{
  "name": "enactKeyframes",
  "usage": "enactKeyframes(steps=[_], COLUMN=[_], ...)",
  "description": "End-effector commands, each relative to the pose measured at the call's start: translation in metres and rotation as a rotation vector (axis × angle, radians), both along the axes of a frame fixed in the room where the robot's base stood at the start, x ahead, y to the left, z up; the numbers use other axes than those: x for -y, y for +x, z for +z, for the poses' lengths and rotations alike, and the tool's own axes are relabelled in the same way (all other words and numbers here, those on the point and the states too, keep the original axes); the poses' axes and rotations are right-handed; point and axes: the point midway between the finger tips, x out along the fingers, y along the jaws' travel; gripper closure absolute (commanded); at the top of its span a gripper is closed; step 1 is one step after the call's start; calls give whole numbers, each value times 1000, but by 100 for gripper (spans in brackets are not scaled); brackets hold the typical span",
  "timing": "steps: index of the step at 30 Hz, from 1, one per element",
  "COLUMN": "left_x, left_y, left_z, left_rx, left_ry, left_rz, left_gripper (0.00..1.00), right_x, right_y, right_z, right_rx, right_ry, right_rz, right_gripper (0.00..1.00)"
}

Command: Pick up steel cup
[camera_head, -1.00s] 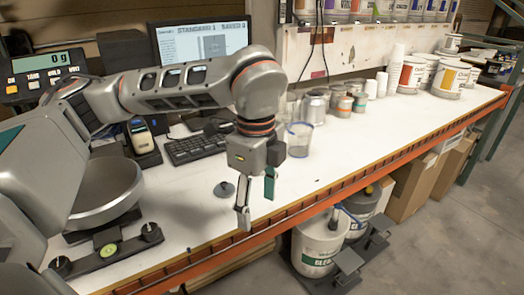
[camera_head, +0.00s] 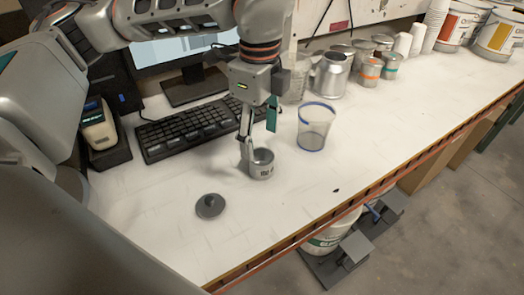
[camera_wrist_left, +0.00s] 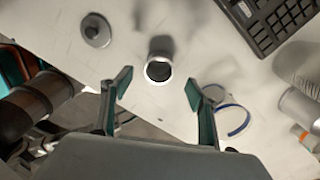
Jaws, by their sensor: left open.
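The steel cup (camera_head: 262,165) is a small open metal cup with dark lettering on its side, standing upright on the white bench. My left gripper (camera_head: 256,146) is open, its fingers pointing down behind and above the cup. In the left wrist view the cup (camera_wrist_left: 159,69) shows its round rim and dark inside, ahead of the gap between the two fingertips of the left gripper (camera_wrist_left: 156,84). Nothing is between the fingers there. I cannot tell whether a finger touches the cup. My right gripper is not in view.
A grey knobbed disc (camera_head: 210,206) lies left of the cup. A clear beaker with a blue rim (camera_head: 315,127) stands close on the right. A keyboard (camera_head: 186,132) lies behind left, and a larger metal can (camera_head: 330,75) stands behind. The bench's front is clear.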

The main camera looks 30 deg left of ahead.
Motion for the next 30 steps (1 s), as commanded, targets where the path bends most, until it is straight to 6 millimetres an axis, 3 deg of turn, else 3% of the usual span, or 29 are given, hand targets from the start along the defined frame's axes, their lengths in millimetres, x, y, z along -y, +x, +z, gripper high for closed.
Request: enactKeyframes(steps=[18, 28, 30], left_x=[2, 2, 2], left_y=[0, 1, 1], left_z=[-70, -77, -77], left_rx=[-3, -1, -1], left_ry=[1, 0, 0], left_rz=[0, 0, 0], left_gripper=[41, 41, 59], right_x=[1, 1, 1], right_y=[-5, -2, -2], right_z=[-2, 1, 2], right_rx=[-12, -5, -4], right_ry=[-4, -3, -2], right_rz=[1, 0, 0], right_gripper=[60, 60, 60])
